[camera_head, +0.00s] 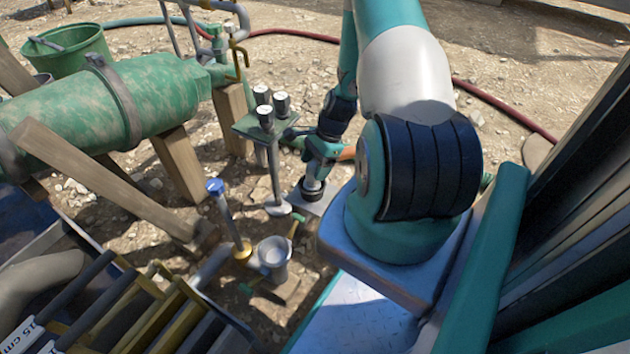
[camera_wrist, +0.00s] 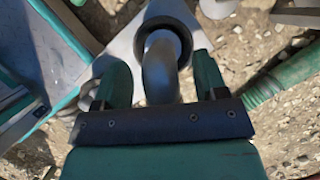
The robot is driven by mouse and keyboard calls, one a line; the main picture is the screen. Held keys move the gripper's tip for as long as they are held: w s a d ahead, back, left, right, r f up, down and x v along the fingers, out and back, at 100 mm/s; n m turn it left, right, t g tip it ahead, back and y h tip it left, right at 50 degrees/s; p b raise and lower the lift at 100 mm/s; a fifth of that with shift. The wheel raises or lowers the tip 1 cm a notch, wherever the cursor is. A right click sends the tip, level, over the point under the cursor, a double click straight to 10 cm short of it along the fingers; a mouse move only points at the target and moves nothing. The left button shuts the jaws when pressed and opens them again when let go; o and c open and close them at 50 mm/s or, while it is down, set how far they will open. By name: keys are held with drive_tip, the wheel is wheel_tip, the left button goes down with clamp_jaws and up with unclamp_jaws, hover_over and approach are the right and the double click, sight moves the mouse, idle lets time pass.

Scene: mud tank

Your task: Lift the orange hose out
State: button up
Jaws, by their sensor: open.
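A short stretch of orange hose (camera_head: 347,154) shows in the head view, just right of my gripper (camera_head: 318,168); the rest of it is hidden behind my arm. No orange shows in the wrist view. There, my gripper (camera_wrist: 160,72) is open, with one teal finger on each side of a grey bent pipe (camera_wrist: 160,75). The pipe meets a dark round collar (camera_wrist: 180,31) above a pale plate (camera_wrist: 122,47). I cannot tell whether the fingers touch the pipe, or whether the pipe joins the orange hose.
A small stand with several dark-capped posts (camera_head: 265,117) is close left of my gripper. A grey cup (camera_head: 273,255) and blue-topped rod (camera_head: 216,190) stand nearer. The green tank (camera_head: 160,90) is at left. A red hose (camera_head: 500,108) crosses open gravel behind.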

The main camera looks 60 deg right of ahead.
clamp_jaws()
drive_tip(key=shift+r, duration=0.1)
idle(0.3)
wheel_tip(320, 180, up, 20)
drive_tip(key=p, duration=0.9)
